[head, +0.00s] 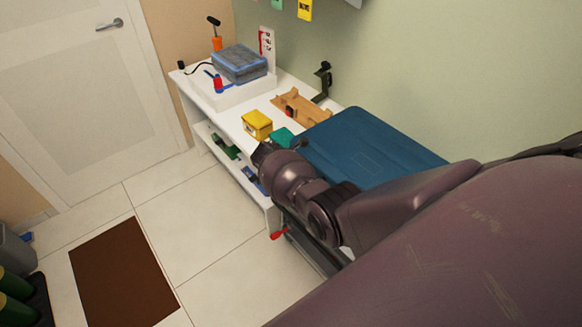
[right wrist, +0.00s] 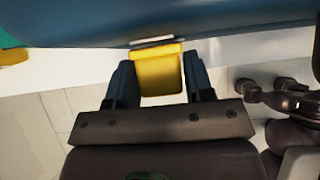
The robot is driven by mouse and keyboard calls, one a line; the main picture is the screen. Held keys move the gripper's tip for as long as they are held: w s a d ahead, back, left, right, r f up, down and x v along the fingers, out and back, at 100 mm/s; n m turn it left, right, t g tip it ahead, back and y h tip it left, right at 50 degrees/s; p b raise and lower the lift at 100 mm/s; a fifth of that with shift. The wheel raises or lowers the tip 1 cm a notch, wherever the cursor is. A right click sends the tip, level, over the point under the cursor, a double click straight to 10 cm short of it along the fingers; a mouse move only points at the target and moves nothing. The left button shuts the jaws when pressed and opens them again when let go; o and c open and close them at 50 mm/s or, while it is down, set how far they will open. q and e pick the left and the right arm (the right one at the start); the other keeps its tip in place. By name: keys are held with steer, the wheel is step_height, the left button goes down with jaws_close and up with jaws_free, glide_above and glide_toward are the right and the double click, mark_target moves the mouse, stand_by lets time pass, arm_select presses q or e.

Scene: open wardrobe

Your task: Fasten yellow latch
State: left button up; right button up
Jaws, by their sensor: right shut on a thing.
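The yellow latch (right wrist: 158,73) is a tab on the front edge of the blue case (right wrist: 95,22) in the right wrist view. It sits between the two fingers of my right gripper (right wrist: 158,84), which is shut on it. A thin pale strip shows just above the latch. In the head view the blue case (head: 370,145) lies shut on the white bench, and my arm covers its near edge. The latch and the right gripper's fingertips cannot be made out there.
The white bench (head: 228,122) holds a yellow box (head: 257,124), a teal item (head: 281,137), a wooden piece (head: 300,106) and a blue-lidded organiser (head: 239,63). A green wall rises behind it. Tiled floor and a brown mat (head: 123,275) lie open at left.

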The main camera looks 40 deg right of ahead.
steer(key=shift+s+d+y, duration=0.1)
steer(key=shift+y, duration=0.2)
stand_by(0.4)
steer(key=o, duration=0.8)
steer(key=shift+r, duration=0.1)
steer(key=v, duration=1)
steer(key=shift+a+r, duration=0.2)
steer(key=shift+r, duration=0.05)
